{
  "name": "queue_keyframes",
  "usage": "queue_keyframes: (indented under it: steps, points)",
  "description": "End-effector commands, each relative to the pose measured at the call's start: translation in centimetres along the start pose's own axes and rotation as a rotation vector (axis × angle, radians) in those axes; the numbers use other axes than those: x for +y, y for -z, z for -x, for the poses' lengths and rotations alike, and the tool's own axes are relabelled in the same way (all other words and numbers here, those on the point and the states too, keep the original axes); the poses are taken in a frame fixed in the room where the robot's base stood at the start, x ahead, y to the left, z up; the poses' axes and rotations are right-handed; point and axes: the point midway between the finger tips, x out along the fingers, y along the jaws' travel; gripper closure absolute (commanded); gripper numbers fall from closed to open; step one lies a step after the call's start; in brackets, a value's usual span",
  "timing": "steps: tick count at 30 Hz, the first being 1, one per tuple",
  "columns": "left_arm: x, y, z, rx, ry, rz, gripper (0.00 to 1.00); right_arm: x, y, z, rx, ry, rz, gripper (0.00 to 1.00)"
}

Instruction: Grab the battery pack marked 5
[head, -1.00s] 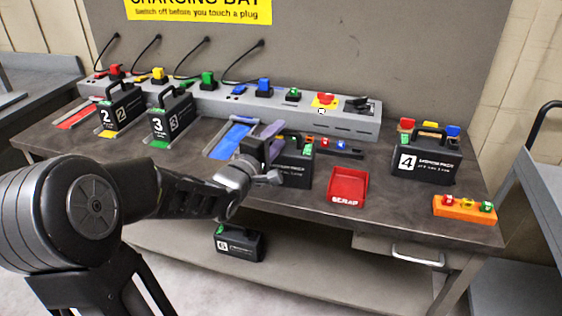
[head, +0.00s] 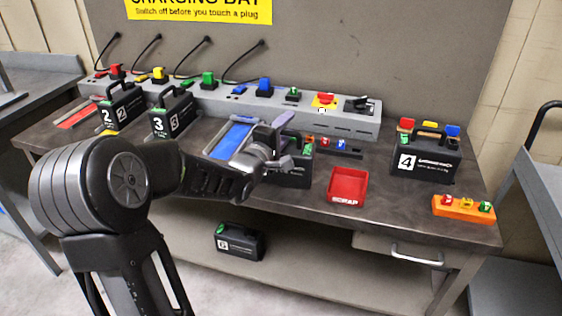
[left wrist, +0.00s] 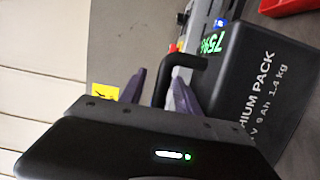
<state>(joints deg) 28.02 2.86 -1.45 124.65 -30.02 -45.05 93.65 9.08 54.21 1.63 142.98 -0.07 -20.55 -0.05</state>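A black battery pack (head: 294,178) stands on the bench, partly behind my left gripper (head: 281,142); its number is hidden. In the left wrist view the same pack (left wrist: 262,85) shows white print and a green 75% readout. My left gripper (left wrist: 158,95) has its purple fingers apart, with the pack's black handle (left wrist: 190,62) showing between and just beyond them. I cannot tell whether they touch it. Other packs are marked 2 (head: 124,106), 3 (head: 172,114) and 4 (head: 424,162). The pack on the lower shelf (head: 240,242) seems marked 6. My right gripper is out of view.
A red scrap tray (head: 348,187) stands right of the gripper. An orange block (head: 464,208) with small coloured pieces sits at the bench's right end. A grey charging strip (head: 225,103) with plugs and switches runs along the back. A blue pad (head: 232,136) lies left of the gripper.

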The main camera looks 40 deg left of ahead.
Motion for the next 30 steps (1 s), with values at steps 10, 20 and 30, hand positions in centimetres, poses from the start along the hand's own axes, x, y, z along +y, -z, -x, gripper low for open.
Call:
queue_keyframes:
  steps: [10,20,30]
  points:
    - [-0.01,0.00,0.03,0.000,0.000,0.000,0.64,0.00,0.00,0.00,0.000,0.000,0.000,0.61]
    - [-0.01,0.00,0.03,0.000,0.000,0.000,0.91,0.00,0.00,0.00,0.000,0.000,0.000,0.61]
    - [-0.04,0.00,0.03,0.000,0.001,0.000,1.00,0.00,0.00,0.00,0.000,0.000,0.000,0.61]
